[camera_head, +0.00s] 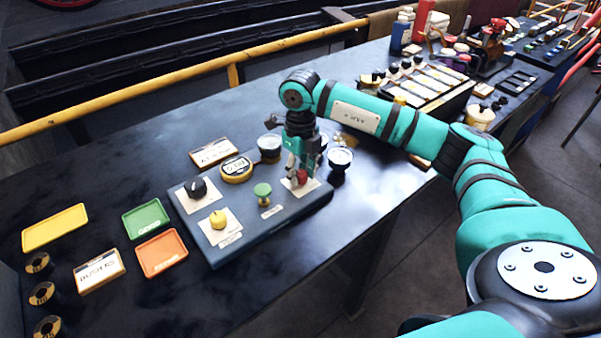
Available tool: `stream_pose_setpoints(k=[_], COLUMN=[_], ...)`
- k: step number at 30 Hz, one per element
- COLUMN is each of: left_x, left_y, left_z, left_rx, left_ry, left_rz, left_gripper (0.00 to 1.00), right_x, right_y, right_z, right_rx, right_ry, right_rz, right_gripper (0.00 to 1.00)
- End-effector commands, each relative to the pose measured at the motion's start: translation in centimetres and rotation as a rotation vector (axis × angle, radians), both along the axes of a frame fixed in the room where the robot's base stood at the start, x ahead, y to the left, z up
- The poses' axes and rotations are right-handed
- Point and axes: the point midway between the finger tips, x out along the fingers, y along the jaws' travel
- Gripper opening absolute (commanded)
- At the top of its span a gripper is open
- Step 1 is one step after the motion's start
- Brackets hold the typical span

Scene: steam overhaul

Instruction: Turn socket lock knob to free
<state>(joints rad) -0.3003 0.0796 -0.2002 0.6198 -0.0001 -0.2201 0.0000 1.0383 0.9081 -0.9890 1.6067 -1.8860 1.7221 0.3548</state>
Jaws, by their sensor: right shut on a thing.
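A dark grey panel block (262,228) lies on the black bench. It carries a black knob (197,188), a yellow knob (218,218), a green knob (263,194) and a red knob (301,177) on a pale plate. My right gripper (300,172) points down at the panel's right end, shut on the red knob. Its fingers partly hide the knob, so I cannot tell which way it is turned. The small labels are too blurred to read here. My left gripper is not in view.
Dark cups (340,160) stand close behind and right of the gripper. A round yellow-rimmed gauge (236,168) sits behind the panel. Yellow (55,228), green (146,219) and orange (162,253) trays lie at the left.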

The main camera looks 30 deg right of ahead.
Motion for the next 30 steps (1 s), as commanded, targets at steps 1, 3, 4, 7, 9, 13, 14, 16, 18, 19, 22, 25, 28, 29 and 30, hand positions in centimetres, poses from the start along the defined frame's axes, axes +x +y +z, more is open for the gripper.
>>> stream_pose_setpoints(k=[1, 3, 4, 7, 9, 13, 14, 16, 18, 19, 22, 25, 28, 29, 30], left_x=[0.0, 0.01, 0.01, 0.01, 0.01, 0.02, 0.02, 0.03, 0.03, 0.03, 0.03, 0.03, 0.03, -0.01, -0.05], left_y=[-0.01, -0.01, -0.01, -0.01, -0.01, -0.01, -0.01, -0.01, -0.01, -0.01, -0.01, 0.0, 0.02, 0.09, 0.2], left_z=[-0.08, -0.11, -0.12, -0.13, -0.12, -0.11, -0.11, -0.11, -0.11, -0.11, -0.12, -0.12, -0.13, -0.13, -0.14], left_rx=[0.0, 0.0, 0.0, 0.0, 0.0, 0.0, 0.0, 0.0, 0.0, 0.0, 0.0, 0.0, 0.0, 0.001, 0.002], left_ry=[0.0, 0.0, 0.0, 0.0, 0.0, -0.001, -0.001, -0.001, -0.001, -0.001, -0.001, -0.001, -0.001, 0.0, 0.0], left_rz=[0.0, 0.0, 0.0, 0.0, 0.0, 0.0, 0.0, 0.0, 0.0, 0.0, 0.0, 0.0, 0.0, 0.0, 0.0], left_gripper=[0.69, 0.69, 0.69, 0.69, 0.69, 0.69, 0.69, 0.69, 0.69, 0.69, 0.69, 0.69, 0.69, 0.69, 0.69], right_x=[0.1, 0.1, 0.11, 0.11, 0.11, 0.11, 0.11, 0.12, 0.12, 0.11, 0.08, 0.05, 0.04, 0.04, 0.05], right_y=[-0.1, -0.1, -0.1, -0.1, -0.1, -0.1, -0.11, -0.11, -0.11, -0.11, -0.08, -0.06, -0.04, -0.03, -0.03], right_z=[0.13, 0.15, 0.16, 0.18, 0.19, 0.2, 0.2, 0.2, 0.21, 0.2, 0.15, 0.1, 0.07, 0.08, 0.15], right_rx=[-0.001, -0.001, -0.001, -0.001, -0.001, -0.001, -0.001, -0.001, -0.001, -0.001, -0.001, 0.0, 0.0, 0.0, 0.0], right_ry=[-0.004, -0.004, -0.004, -0.004, -0.004, -0.004, -0.004, -0.005, -0.005, -0.004, -0.003, -0.002, -0.002, -0.002, -0.002], right_rz=[0.006, 0.017, 0.019, 0.025, 0.025, 0.025, 0.025, 0.025, 0.024, 0.024, 0.024, 0.024, 0.025, 0.025, 0.025], right_gripper=[0.0, 0.0, 0.0, 0.0, 0.0, 0.0, 0.0, 0.0, 0.39, 0.43, 0.55, 0.55, 0.55, 0.55, 0.55])
